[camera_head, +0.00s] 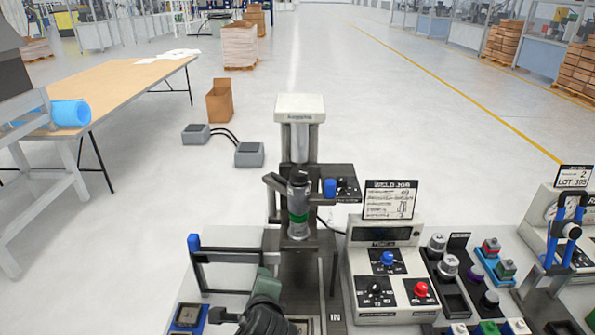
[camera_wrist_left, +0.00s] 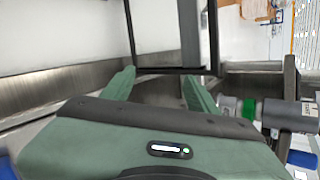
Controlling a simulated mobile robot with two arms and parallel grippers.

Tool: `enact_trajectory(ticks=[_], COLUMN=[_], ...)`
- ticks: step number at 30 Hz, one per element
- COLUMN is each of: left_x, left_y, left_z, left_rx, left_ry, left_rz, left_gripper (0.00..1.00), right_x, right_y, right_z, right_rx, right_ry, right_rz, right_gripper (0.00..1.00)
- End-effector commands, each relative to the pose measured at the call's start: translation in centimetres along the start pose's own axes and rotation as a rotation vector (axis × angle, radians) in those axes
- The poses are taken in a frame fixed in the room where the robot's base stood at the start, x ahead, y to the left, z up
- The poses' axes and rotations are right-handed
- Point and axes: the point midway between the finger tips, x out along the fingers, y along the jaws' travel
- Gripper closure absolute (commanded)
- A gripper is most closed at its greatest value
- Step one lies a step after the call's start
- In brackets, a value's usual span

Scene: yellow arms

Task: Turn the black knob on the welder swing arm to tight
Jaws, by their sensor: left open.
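The welder (camera_head: 300,108) stands in the middle of the head view, a dark column with a pale top block. A dark cylinder (camera_head: 298,190) with a green band and black cap is at its front; it also shows sideways at the right of the left wrist view (camera_wrist_left: 285,116). A side bracket right of the column carries a blue knob (camera_head: 330,188) and a small dark dial panel (camera_head: 347,188). I cannot tell which dark part is the knob named. My left gripper (camera_head: 266,279) is low in front of the welder. Its green fingers (camera_wrist_left: 160,85) are apart and empty, near a dark bar.
A black frame with a blue tip (camera_head: 194,243) stands left of the welder. Right of it are a control box (camera_head: 408,258) with blue, black and red knobs, a sign (camera_head: 389,200) and a tray of buttons (camera_head: 455,295). Foot pedals (camera_head: 249,154) lie on the floor behind.

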Motion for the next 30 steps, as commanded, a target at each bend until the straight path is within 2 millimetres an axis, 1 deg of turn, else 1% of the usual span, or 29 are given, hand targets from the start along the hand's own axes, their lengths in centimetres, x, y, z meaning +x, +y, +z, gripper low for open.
enact_trajectory(ticks=[1, 2, 3, 5, 6, 9, 12, 14, 16, 20, 27, 30], left_x=[-0.3, -0.6, -1.2, -2.2, -3.0, -4.9, -6.2, -6.6, -6.5, -5.2, -2.1, -1.2], left_y=[-4.5, -6.8, -9.8, -13.6, -16.0, -20.3, -22.7, -23.5, -24.0, -25.0, -27.1, -27.5], left_z=[-0.5, -0.8, -1.1, -1.4, -1.7, -2.1, -2.5, -2.5, -2.4, -1.9, -1.0, -0.8], left_rx=[0.174, 0.282, 0.421, 0.607, 0.717, 0.928, 1.052, 1.089, 1.107, 1.108, 1.105, 1.105], left_ry=[-0.049, -0.085, -0.141, -0.231, -0.291, -0.430, -0.520, -0.549, -0.563, -0.563, -0.560, -0.558], left_rz=[-0.087, -0.133, -0.187, -0.253, -0.289, -0.346, -0.372, -0.377, -0.378, -0.375, -0.376, -0.376], left_gripper=[0.41, 0.41, 0.41, 0.41, 0.41, 0.41, 0.41, 0.41, 0.41, 0.41, 0.41, 0.41], right_x=[-0.1, -0.1, -0.1, -0.1, -0.2, -0.2, -0.2, -0.3, -0.5, -1.1, -2.3, -2.6], right_y=[-0.1, -0.1, -0.1, -0.1, -0.1, -0.2, -0.2, -0.3, -0.4, -0.7, -0.7, -0.7], right_z=[0.0, 0.0, 0.0, 0.0, 0.0, 0.0, 0.0, -0.1, -0.1, -0.2, -0.3, -0.3], right_rx=[0.000, 0.000, 0.000, 0.000, 0.000, 0.000, 0.000, 0.000, 0.001, 0.002, 0.001, 0.001], right_ry=[0.000, 0.000, 0.000, 0.000, 0.000, 0.000, 0.000, 0.000, 0.001, 0.001, 0.001, 0.001], right_rz=[-0.001, -0.001, -0.001, -0.002, -0.002, -0.002, -0.003, -0.004, -0.005, -0.008, -0.008, -0.008], right_gripper=[0.36, 0.36, 0.36, 0.36, 0.36, 0.36, 0.36, 0.36, 0.36, 0.36, 0.36, 0.36])
